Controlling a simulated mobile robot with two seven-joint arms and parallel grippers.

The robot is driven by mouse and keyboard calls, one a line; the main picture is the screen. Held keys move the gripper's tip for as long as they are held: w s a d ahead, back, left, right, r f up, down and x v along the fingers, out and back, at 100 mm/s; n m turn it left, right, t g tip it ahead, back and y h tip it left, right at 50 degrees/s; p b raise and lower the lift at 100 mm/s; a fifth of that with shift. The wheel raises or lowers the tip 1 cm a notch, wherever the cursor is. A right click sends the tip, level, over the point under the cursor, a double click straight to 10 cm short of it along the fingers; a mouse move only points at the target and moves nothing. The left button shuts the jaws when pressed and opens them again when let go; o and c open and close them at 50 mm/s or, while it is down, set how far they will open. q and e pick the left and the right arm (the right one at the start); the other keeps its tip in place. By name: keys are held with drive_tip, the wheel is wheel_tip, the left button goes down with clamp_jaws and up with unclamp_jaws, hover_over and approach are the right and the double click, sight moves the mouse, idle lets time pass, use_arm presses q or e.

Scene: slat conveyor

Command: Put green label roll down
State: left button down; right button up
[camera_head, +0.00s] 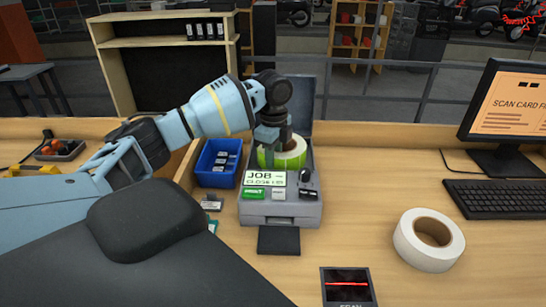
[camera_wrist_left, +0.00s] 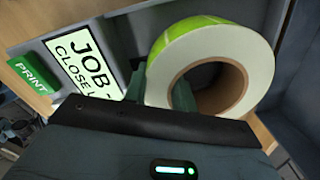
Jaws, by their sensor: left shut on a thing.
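The green label roll (camera_head: 294,154), white-sided with a green outer band, is in the open grey label printer (camera_head: 295,210), behind its screen. My left gripper (camera_head: 271,142) reaches down from above and is shut on the roll's wall. In the left wrist view, the green roll (camera_wrist_left: 254,58) shows its round side and brown core, with a dark finger (camera_wrist_left: 175,92) at its left side. I cannot tell whether the roll rests on the printer's floor. The printer screen (camera_head: 264,178) reads JOB and a second line, partly legible. My right gripper is not in view.
The printer's raised lid (camera_head: 306,100) stands behind the roll. A blue bin (camera_head: 216,164) is close on the left. A white roll (camera_head: 429,240) lies on the right, with a keyboard (camera_head: 496,198) and monitor (camera_head: 512,112) beyond. A scan pad (camera_head: 347,287) is in front.

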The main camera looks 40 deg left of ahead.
use_arm(q)
drive_tip(key=shift+f, duration=0.15)
drive_tip(key=shift+f, duration=0.15)
drive_tip(key=c, duration=1.1)
unclamp_jaws()
drive_tip(key=shift+c, duration=0.2)
wheel_tip(320, 180, up, 12)
